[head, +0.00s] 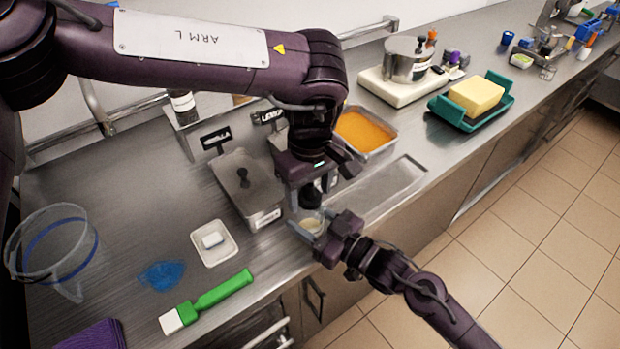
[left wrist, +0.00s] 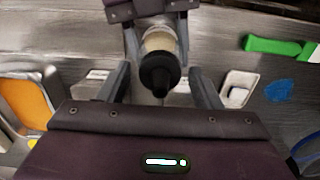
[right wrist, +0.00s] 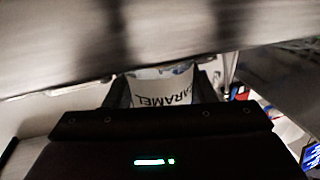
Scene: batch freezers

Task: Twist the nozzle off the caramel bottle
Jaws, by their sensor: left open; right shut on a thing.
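The caramel bottle (right wrist: 165,92) shows its "CARAMEL" label in the right wrist view, between the fingers of my right gripper (right wrist: 165,90), which is shut on it. In the left wrist view the pale bottle body (left wrist: 158,42) has a black nozzle (left wrist: 160,74) on top, pointing up at the camera. My left gripper (left wrist: 160,85) is open above it, one finger on each side of the nozzle with gaps. In the head view the nozzle (head: 311,198) is partly hidden under my left gripper, and the bottle (head: 313,222) stands near the counter's front edge.
A lidded steel container (head: 248,190) is just left of the bottle. An orange-filled pan (head: 362,132) stands behind right. A white tray (head: 214,243), a blue spill-like patch (head: 162,275) and a green brush (head: 215,297) lie at the left front.

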